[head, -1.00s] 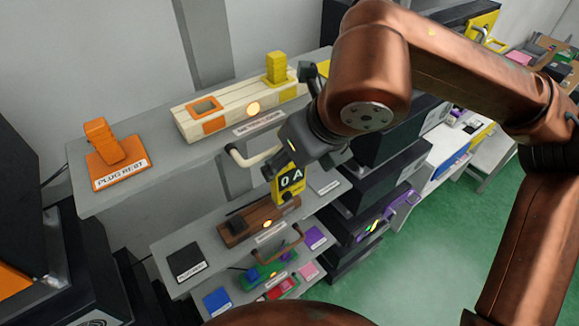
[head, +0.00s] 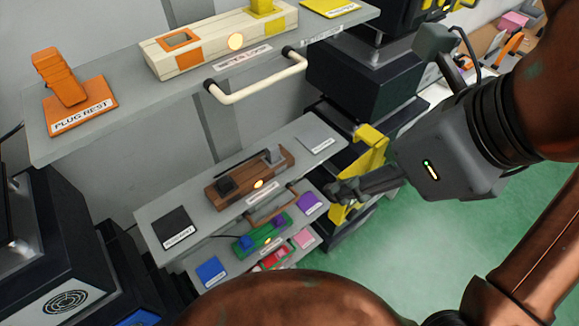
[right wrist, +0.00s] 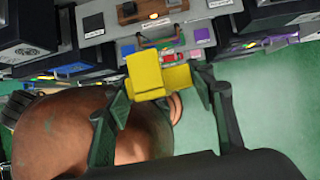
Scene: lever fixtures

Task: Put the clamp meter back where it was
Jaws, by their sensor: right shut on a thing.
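The yellow clamp meter (head: 370,153) hangs in the air to the right of the lower shelves in the head view, tilted. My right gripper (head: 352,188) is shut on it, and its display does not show. In the right wrist view the clamp meter (right wrist: 160,76) sits between the two fingers of my right gripper (right wrist: 163,98), with the shelves beyond it. My left gripper is not in view.
A top shelf (head: 110,120) holds an orange plug rest (head: 80,105), a cream fixture (head: 190,58) with a cream handle (head: 258,86) and a yellow pad (head: 330,7). A lower shelf holds a brown fixture (head: 240,190), a dark pad (head: 174,230) and a bare grey pad (head: 316,144).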

